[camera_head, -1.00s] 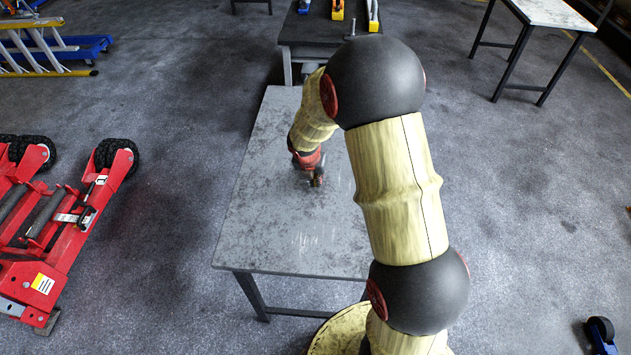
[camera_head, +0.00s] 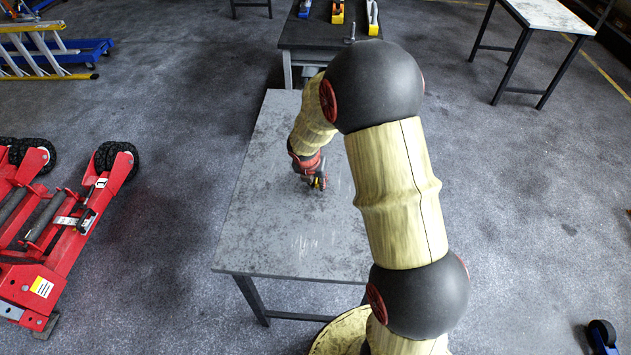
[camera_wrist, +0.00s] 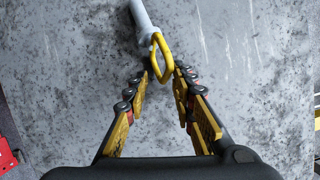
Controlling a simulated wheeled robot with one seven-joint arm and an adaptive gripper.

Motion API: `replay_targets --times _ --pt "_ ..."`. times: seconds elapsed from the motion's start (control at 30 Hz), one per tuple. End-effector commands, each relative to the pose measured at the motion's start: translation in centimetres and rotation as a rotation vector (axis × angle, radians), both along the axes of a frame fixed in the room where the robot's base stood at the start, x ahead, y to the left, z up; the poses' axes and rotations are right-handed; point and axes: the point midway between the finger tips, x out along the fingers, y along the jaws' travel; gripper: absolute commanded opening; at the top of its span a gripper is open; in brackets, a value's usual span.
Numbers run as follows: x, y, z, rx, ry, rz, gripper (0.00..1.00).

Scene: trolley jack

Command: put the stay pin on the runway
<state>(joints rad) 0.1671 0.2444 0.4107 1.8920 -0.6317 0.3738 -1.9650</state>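The stay pin, a pale grey rod with a yellow loop (camera_wrist: 162,58) at its near end, shows at the top of the wrist view. Its rod (camera_wrist: 142,18) runs out of the top edge. My gripper (camera_wrist: 163,73) has its two fingers apart, with the loop's near end at or between the fingertips; I see no clear grip on it. In the head view my gripper (camera_head: 318,183) is low over the grey table (camera_head: 290,240), and the pin is mostly hidden there. I cannot tell which thing is the runway.
A red wheeled jack (camera_head: 65,240) stands on the floor at left. A dark bench (camera_head: 320,30) with blue and yellow items and a small upright metal piece (camera_head: 349,35) is beyond the table. Another table (camera_head: 548,13) is at far right. The near tabletop is largely clear.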

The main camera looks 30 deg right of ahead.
Motion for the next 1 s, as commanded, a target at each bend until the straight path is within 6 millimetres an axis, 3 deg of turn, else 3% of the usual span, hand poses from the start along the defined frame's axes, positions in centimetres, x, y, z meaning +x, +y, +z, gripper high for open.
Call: replay_targets --times 0.17,0.5,0.7,1.0 --pt "-0.1 0.2 1.2 0.0 -0.002 -0.001 0.25" --pt "-1.6 1.9 7.6 -0.001 -0.003 0.001 0.25" --pt "-2.4 2.7 10.4 -0.001 -0.002 0.0 0.25" --pt "-2.9 3.1 11.5 0.0 0.0 0.0 0.25"
